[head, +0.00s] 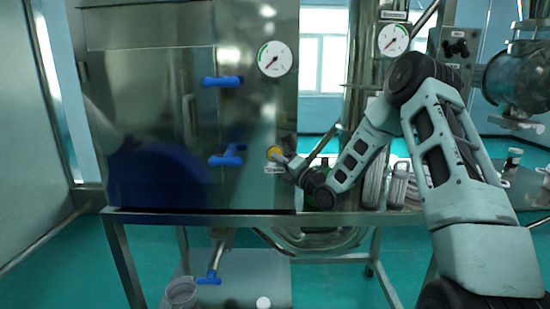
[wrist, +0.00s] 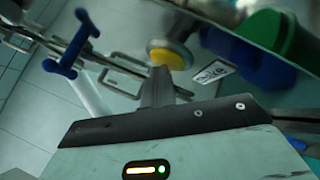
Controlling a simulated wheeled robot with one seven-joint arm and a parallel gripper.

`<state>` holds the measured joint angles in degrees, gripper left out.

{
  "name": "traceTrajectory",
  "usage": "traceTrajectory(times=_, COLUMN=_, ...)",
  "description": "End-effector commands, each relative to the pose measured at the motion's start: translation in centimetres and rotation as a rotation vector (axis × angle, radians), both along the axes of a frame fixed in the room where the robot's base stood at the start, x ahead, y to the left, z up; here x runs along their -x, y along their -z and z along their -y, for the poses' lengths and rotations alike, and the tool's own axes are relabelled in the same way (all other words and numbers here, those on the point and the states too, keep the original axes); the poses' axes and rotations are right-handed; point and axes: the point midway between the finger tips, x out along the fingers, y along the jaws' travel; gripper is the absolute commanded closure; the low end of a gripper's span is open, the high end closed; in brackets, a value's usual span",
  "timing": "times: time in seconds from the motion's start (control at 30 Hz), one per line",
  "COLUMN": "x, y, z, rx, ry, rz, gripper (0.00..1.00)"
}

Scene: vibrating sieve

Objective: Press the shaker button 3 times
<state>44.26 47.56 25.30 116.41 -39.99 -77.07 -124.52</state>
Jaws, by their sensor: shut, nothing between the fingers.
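The shaker button is a round yellow button (head: 273,151) on the steel front panel (head: 255,110), with a small white label (head: 275,169) below it. My gripper (head: 284,160) is at the panel, with its tip right beside the button and covering part of its lower right. In the wrist view, the yellow button (wrist: 170,54) lies just beyond my gripper's fingertips (wrist: 158,72). The fingers are closed together and hold nothing. I cannot tell whether the tip touches the button or stops just short of it.
Blue valve handles (head: 223,81) (head: 228,155) stick out of the panel left of the button. A white gauge (head: 275,58) sits above it. Several metal canisters (head: 398,184) stand to the right, behind my arm. A blue-handled drain (head: 211,276) hangs below.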

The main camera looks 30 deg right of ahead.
Motion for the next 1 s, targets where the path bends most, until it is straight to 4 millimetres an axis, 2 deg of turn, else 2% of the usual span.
traceTrajectory(times=0.47, x=-0.1, y=-0.1, z=0.2, rx=0.001, ry=0.004, rz=0.002, gripper=1.0)
traceTrajectory(times=1.0, x=1.9, y=0.0, z=-1.1, rx=0.001, ry=0.003, rz=0.002, gripper=1.0)
